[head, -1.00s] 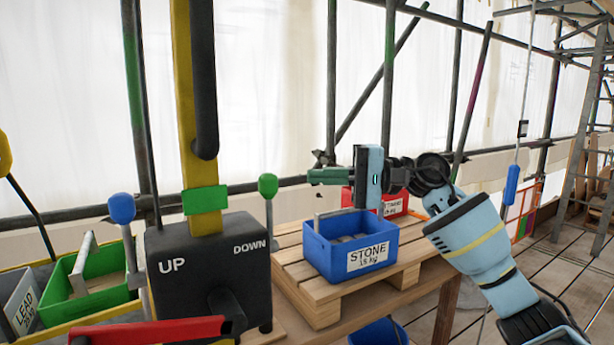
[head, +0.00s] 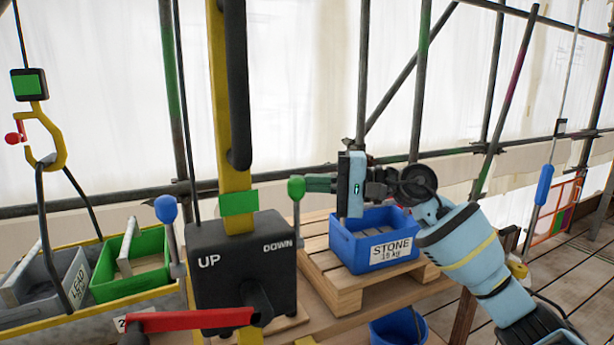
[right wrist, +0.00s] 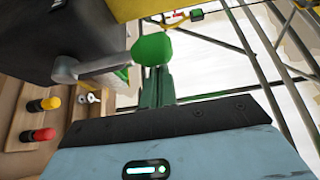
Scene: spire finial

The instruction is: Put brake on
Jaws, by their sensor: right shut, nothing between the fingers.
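No part is labelled as a brake. A black control box (head: 240,283) carries the words UP and DOWN. A yellow upright bar with a green band (head: 239,203) and a black grip (head: 236,90) rises from behind it. A blue-knobbed lever (head: 166,209) stands on its left, a green-knobbed lever (head: 296,188) on its right. My right gripper (head: 310,184) is shut and empty, its tips close by the green knob. In the right wrist view the green knob (right wrist: 152,49) is just beyond the fingers (right wrist: 157,88); contact is unclear. My left gripper is out of view.
A red crank arm (head: 190,320) crosses the box's front. A blue STONE crate (head: 376,255) sits on a pallet (head: 335,283) under my right arm. A green crate (head: 130,284) and a grey LEAD crate (head: 30,308) stand left. A yellow hook (head: 50,135) hangs far left.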

